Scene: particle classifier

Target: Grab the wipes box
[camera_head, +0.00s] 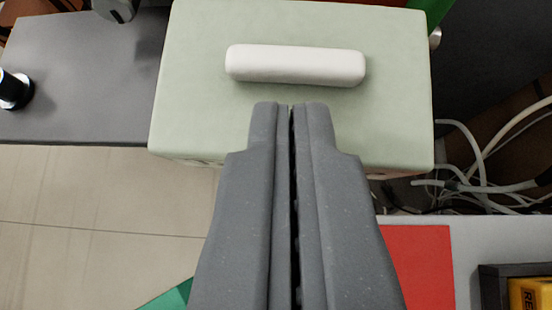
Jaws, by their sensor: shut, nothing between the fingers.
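A pale green box (200,100) with a white rounded bar-shaped handle (295,65) on its upper face fills the top middle of the view; I take it as the wipes box. No label shows on it. My gripper (291,106) points up the picture at the box, its two grey fingers side by side with only a thin slit between them. It is shut and empty. The fingertips overlap the lower part of the box's face in the picture, below the handle. I cannot tell whether they touch the box.
A grey surface (90,75) with a dark cylindrical object (14,90) lies at left. Pale tiled floor (90,205) is below it. White cables (480,165) tangle at right. A red panel (423,265) and a yellow item in a dark holder (530,293) are at lower right.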

